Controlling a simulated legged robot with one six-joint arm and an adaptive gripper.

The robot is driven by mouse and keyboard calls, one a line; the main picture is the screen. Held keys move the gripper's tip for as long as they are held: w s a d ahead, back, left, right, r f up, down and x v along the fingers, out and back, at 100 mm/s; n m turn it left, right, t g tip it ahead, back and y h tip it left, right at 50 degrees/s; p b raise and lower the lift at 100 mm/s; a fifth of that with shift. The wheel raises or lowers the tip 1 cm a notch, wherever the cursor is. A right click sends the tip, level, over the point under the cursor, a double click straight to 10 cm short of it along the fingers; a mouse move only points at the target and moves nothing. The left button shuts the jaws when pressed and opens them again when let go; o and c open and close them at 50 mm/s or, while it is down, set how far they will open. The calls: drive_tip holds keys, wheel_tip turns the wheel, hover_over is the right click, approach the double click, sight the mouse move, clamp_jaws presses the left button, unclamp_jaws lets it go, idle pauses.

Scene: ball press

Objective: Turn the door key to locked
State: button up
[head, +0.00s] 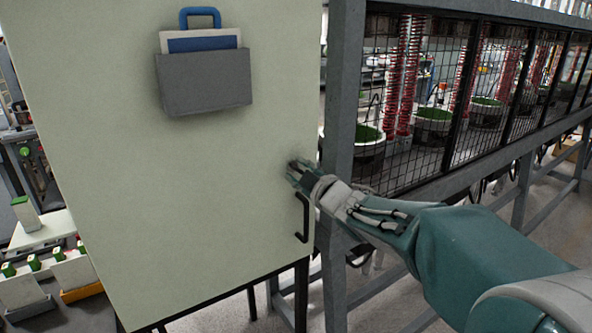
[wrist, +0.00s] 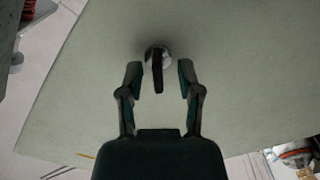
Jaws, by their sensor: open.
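The door key (wrist: 158,72) shows in the wrist view as a dark flat bar in a round silver lock (wrist: 151,53) on the pale green door (wrist: 215,80). My gripper (wrist: 159,78) is open, with one finger on each side of the key and a gap on both sides. In the head view my gripper (head: 296,171) is at the right part of the door (head: 180,190), just above the black door handle (head: 303,217). There the gripper hides the key and lock.
A grey holder (head: 205,83) with papers and a blue-handled item hangs high on the door. A grey frame post (head: 340,120) and mesh cage (head: 420,100) stand right of the door. Green-topped blocks (head: 33,262) sit at the lower left.

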drive_tip(key=shift+w+a, duration=0.25)
drive_tip(key=shift+w, duration=0.1)
clamp_jaws()
drive_tip(key=shift+m, duration=0.3)
drive_tip(key=m, duration=0.4)
drive_tip(key=shift+d, duration=0.1)
drive_tip(key=m, duration=0.5)
drive_tip(key=shift+f+m, duration=0.1)
drive_tip(key=shift+m, duration=0.2)
idle(0.4)
